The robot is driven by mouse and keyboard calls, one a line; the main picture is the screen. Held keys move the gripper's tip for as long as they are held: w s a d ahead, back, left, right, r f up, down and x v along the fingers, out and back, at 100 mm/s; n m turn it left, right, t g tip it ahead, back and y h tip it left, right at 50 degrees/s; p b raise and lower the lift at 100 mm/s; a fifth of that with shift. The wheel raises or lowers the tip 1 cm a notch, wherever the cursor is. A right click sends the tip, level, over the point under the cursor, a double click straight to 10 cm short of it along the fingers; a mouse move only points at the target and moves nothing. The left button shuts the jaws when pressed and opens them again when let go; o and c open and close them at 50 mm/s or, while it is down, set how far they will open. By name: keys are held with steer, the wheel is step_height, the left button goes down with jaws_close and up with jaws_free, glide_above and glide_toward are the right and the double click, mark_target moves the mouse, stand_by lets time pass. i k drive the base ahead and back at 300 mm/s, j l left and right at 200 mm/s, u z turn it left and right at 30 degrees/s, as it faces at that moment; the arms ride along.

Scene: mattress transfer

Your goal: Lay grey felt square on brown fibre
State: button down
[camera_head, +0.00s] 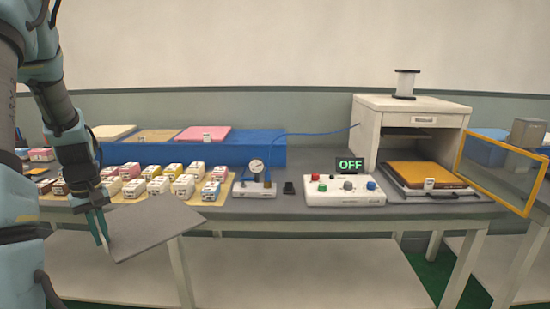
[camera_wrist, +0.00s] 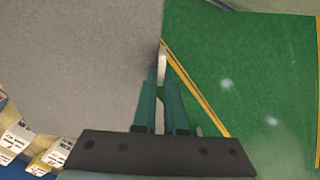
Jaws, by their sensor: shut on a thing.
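My gripper (camera_head: 101,236) is shut on one edge of the grey felt square (camera_head: 152,230), at the left in the head view. The square hangs out flat and slightly tilted in front of the table's front edge. In the wrist view, the fingers (camera_wrist: 162,60) pinch the right edge of the felt (camera_wrist: 75,60). An orange-brown slab (camera_head: 405,173) lies on the dark tray before the white press. A tan-brown slab (camera_head: 152,136) lies on the blue block at the back. I cannot tell which of these is the brown fibre.
Several small labelled boxes (camera_head: 183,188) stand on the table near the felt. A gauge unit (camera_head: 256,178) and a control box (camera_head: 345,193) reading OFF stand mid-table. The white press (camera_head: 370,130) has an orange-framed door (camera_head: 500,172) swung open to the right. Green floor (camera_wrist: 240,60) shows below.

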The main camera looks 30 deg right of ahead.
mark_target(424, 172)
steer(key=k+l, duration=0.15)
steer(key=l, duration=0.3)
steer(key=k+l+u, duration=0.1)
steer(key=l, duration=0.3)
steer(key=k+l, duration=0.25)
steer(key=l, duration=0.2)
steer(key=k+l+u, duration=0.1)
steer(key=l, duration=0.3)
steer(key=k+l, duration=0.3)
steer(key=l+u, duration=0.05)
steer(key=l, duration=0.05)
